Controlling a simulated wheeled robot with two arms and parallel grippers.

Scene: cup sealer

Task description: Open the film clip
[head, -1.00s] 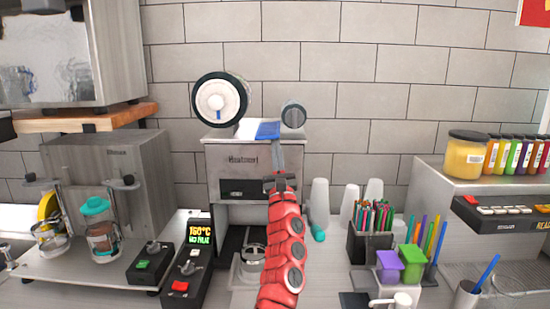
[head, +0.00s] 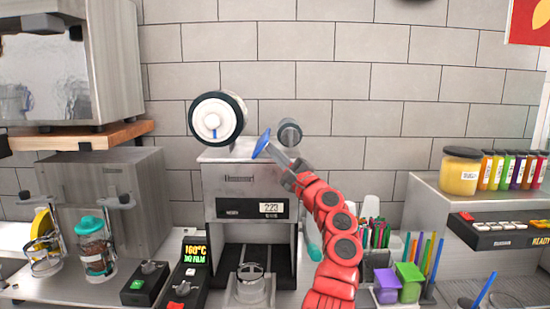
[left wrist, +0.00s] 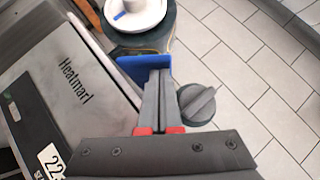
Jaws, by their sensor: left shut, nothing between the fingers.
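The film clip is a blue flap (head: 261,143) on top of the silver cup sealer (head: 240,182). It stands tilted up in the head view, between the large white film roll (head: 215,118) and the small grey roller (head: 288,134). My left gripper (head: 274,151) is shut and empty, its tips at the clip's right side. In the left wrist view the shut fingertips (left wrist: 160,76) are against or very close to the blue clip (left wrist: 132,68) and hide part of it. I cannot tell whether they touch. My right gripper is not in view.
The control box (head: 196,250) left of the sealer reads 160°C, NO FILM. The roller's grey knob (left wrist: 198,103) is close to the fingers' right side. Straws, colored boxes and cups stand at the right. Wall space above the sealer is clear.

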